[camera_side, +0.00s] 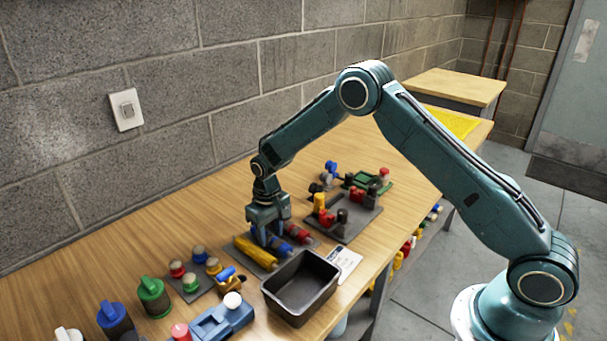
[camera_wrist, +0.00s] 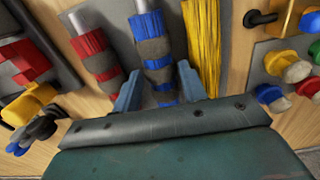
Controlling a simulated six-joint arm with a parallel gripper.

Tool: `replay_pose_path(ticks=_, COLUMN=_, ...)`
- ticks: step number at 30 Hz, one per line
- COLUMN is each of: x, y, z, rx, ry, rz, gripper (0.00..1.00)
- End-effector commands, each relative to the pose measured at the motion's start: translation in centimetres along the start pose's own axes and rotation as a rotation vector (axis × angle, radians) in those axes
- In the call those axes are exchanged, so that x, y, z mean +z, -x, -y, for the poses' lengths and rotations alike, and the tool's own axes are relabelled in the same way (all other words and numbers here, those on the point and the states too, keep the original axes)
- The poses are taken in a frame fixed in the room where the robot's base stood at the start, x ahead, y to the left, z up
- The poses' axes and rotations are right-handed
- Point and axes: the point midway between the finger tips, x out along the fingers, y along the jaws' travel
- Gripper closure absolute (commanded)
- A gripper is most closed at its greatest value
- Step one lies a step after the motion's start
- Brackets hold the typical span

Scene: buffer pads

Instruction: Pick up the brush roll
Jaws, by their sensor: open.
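Three rolls lie side by side on a dark grey pad (camera_wrist: 119,20). One is yellow and bristly (camera_side: 254,253), also in the wrist view (camera_wrist: 203,45). The middle one is blue and grey banded (camera_wrist: 152,48). The third is red and grey banded (camera_side: 299,233), also in the wrist view (camera_wrist: 97,52). I cannot tell for sure which is called the brush roll. My gripper (camera_side: 271,235) points down, open, low over the middle roll. In the wrist view its fingers stand on either side of the blue roll, which partly disappears below the gripper body.
A dark open bin (camera_side: 301,287) stands just in front of the rolls, with a white label card (camera_side: 344,262) beside it. A pad of red, yellow and black parts (camera_side: 342,222) lies to the right. Colored knobs (camera_side: 190,275) lie to the left. The wall is behind.

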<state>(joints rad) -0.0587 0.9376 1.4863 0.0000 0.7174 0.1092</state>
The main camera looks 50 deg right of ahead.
Motion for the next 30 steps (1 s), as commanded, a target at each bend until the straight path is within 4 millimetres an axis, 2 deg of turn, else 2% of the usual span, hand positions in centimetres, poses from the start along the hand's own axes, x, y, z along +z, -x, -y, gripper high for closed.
replay_pose_path(ticks=6, x=0.0, y=-1.8, z=0.0, rx=0.0, ry=0.0, rz=0.0, gripper=0.58)
replay_pose_path(ticks=21, x=0.0, y=-1.8, z=0.0, rx=0.0, ry=0.0, rz=0.0, gripper=0.58)
replay_pose_path(ticks=22, x=0.0, y=-1.8, z=0.0, rx=0.0, ry=0.0, rz=0.0, gripper=0.6)
replay_pose_path(ticks=27, x=0.0, y=-1.8, z=0.0, rx=0.0, ry=0.0, rz=0.0, gripper=0.92)
replay_pose_path(ticks=30, x=0.0, y=-1.8, z=0.0, rx=0.0, ry=0.0, rz=-0.001, gripper=0.92)
